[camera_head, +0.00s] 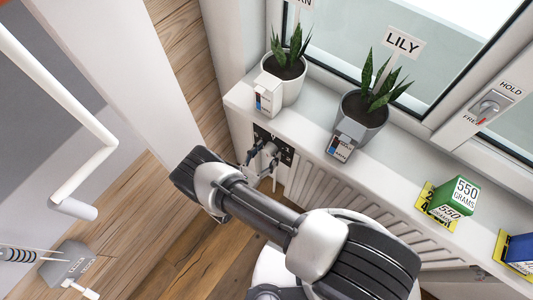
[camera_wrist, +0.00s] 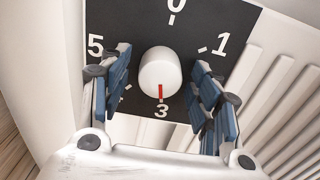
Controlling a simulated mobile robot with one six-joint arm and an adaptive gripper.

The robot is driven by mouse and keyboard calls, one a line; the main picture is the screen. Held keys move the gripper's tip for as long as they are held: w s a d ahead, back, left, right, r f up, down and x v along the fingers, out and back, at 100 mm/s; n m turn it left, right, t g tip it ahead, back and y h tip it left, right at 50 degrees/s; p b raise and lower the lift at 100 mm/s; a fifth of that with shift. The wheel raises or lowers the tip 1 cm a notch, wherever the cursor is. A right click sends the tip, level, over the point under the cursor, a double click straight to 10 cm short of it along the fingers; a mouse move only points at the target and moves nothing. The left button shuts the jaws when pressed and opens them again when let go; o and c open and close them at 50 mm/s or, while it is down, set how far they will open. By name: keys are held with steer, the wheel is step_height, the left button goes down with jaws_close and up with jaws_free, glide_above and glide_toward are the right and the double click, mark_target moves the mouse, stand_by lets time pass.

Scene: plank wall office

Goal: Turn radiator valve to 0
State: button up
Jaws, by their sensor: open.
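The radiator valve knob (camera_wrist: 160,70) is a white round cap in the wrist view, with a red mark pointing down at 3. It sits on a black dial plate (camera_wrist: 145,22) with 0 at the top, 1 at the right and 5 at the left. The plate also shows in the head view (camera_head: 287,155) at the radiator's left end. My gripper (camera_wrist: 161,75) is open, with one blue-padded finger on each side of the knob and a visible gap on both sides. The number 2 is hidden by the right finger, and the 4 is partly hidden by the left.
The ribbed radiator (camera_head: 325,192) runs right under a white windowsill (camera_head: 405,160). On the sill stand two potted plants (camera_head: 283,85), (camera_head: 362,115), two small boxes (camera_head: 268,95), (camera_head: 340,148), a green block (camera_head: 455,197) and a blue block (camera_head: 521,250). A wall stands close left.

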steer(key=shift+c, duration=0.2)
steer(key=c, duration=1)
